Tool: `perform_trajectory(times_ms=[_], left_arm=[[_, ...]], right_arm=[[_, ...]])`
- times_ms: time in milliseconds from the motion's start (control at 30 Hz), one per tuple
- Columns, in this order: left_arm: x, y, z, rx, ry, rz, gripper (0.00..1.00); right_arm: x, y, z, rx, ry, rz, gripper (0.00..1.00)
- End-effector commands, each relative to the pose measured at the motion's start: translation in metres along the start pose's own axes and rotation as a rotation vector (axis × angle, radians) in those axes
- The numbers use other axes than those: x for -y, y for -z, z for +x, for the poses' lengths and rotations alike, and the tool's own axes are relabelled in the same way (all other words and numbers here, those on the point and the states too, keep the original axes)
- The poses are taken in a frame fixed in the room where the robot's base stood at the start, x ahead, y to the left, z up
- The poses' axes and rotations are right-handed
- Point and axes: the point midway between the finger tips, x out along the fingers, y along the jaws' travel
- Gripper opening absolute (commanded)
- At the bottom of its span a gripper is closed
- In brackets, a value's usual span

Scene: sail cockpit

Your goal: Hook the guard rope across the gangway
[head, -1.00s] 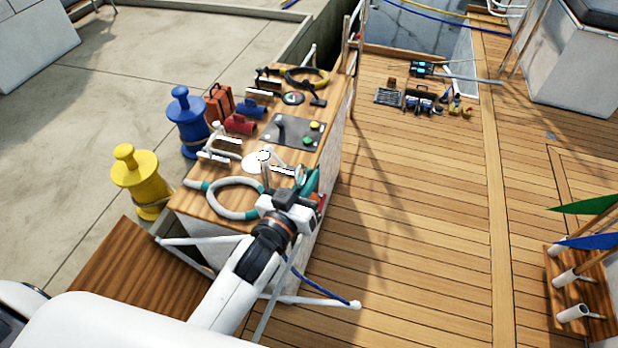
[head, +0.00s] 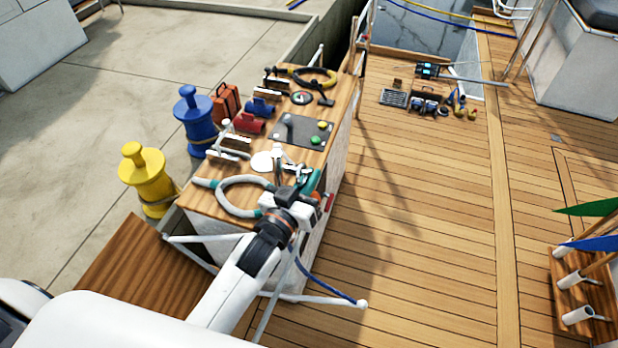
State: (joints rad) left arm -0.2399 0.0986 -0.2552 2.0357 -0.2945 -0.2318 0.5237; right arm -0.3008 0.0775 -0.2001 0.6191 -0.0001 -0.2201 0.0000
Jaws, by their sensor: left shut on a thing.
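The guard rope (head: 325,284) is a thin dark blue line. It runs from the top of a white post (head: 361,303) up and left, passing behind my left arm toward the gripper. My left gripper (head: 289,184) is over the near right corner of the wooden-topped console, shut on the rope's end. The held end and the fingertips are mostly hidden by the gripper body. A brown gangway board (head: 122,268) lies at the lower left beside the console, with a white rail (head: 203,238) near it. No free hook shows clearly. My right gripper is out of view.
A yellow bollard (head: 143,172) and a blue bollard (head: 192,117) stand left on the dock. The deck (head: 430,220) right of the console is mostly clear.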

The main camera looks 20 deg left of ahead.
Motion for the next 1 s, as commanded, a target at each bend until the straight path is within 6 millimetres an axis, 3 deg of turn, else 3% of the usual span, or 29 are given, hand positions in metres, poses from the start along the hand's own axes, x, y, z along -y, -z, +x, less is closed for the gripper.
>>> perform_trajectory(times_ms=[133, 167, 300, 667, 767, 1000], left_arm=[[0.0, 0.0, 0.0, 0.0, 0.0, 0.0, 0.0], [0.0, 0.0, 0.0, 0.0, 0.0, 0.0, 0.11], [0.0, 0.0, 0.0, 0.0, 0.0, 0.0, 0.34], [0.0, 0.001, -0.005, -0.002, 0.0, -0.001, 0.34], [0.0, 0.002, -0.017, -0.003, -0.001, -0.002, 0.34], [0.0, 0.002, -0.068, -0.005, -0.001, -0.001, 0.34]], right_arm=[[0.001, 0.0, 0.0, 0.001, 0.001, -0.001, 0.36], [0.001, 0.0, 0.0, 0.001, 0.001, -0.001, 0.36], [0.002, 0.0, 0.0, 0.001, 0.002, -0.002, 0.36], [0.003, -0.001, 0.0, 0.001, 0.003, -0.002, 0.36], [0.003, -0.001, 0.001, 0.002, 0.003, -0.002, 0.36], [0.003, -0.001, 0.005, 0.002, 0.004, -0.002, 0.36]])
